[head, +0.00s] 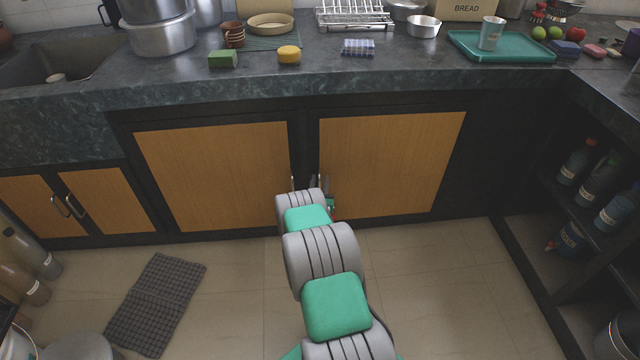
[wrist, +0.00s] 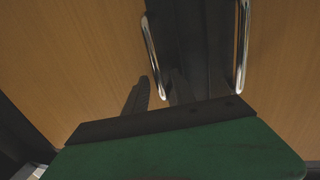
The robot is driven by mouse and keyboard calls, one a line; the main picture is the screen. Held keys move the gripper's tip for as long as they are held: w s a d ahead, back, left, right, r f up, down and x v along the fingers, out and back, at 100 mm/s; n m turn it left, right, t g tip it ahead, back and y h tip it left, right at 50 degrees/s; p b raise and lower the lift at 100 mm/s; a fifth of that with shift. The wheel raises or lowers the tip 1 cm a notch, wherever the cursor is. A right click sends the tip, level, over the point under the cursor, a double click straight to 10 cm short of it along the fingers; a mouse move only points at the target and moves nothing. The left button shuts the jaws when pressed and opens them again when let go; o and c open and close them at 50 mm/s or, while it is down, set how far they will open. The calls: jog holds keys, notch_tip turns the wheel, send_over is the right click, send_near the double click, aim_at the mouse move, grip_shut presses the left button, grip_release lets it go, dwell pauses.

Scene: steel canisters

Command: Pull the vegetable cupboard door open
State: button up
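Two wooden cupboard doors stand shut side by side under the counter, a left door (head: 215,175) and a right door (head: 395,160). No label tells which one is the vegetable cupboard. Contact cannot be told. The other chrome handle (wrist: 242,45) is off to the right.
The counter (head: 370,75) above holds pots, a teal tray (head: 470,58) and a dish rack. Open shelves with bottles (head: 577,162) stand at the right. A dark mat (head: 155,305) lies on the floor at left. The floor before the right door is clear.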

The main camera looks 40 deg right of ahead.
jog(key=shift+c, duration=0.3)
grip_shut()
dwell(1.1)
